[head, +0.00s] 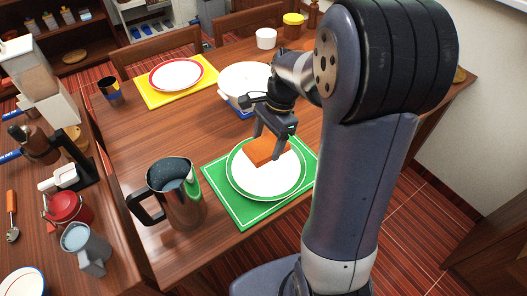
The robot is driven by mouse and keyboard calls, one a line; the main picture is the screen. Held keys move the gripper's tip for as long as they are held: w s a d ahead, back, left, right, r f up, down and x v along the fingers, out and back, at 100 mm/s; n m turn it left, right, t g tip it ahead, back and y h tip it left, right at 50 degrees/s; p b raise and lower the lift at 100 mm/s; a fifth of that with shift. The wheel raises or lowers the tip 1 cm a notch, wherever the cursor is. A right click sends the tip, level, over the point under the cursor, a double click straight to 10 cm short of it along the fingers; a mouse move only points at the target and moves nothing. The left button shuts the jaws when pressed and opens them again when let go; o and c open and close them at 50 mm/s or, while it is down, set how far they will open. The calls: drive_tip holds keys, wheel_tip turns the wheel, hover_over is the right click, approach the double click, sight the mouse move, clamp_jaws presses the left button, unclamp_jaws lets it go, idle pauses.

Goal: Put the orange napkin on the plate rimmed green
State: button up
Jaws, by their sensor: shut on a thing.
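The orange napkin (262,151) is held between the fingers of my gripper (267,143), which is shut on it. It appears over the left upper part of the green-rimmed plate (285,182). I cannot tell whether the napkin touches the plate. The plate is white inside and lies on a green placemat (222,203) near the table's front edge. The gripper hides part of the napkin and the plate's far rim.
A metal pitcher (182,205) stands just left of the green placemat. A white pot (240,80) is behind my gripper. A red-rimmed plate (176,74) lies on a yellow placemat (145,94) farther back. Bare wooden table lies left of the green-rimmed plate, behind the pitcher.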

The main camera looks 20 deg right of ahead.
sight(274, 141)
wheel_tip(274, 141, down, 8)
drive_tip(key=shift+f+b, duration=0.1)
drive_tip(key=shift+b, duration=0.35)
drive_tip(key=o, duration=0.9)
drive_tip(key=shift+f, duration=0.1)
drive_tip(key=shift+o, duration=0.2)
drive_tip(key=p+v, duration=0.1)
drive_tip(key=v, duration=1.1)
drive_tip(key=shift+p, duration=0.3)
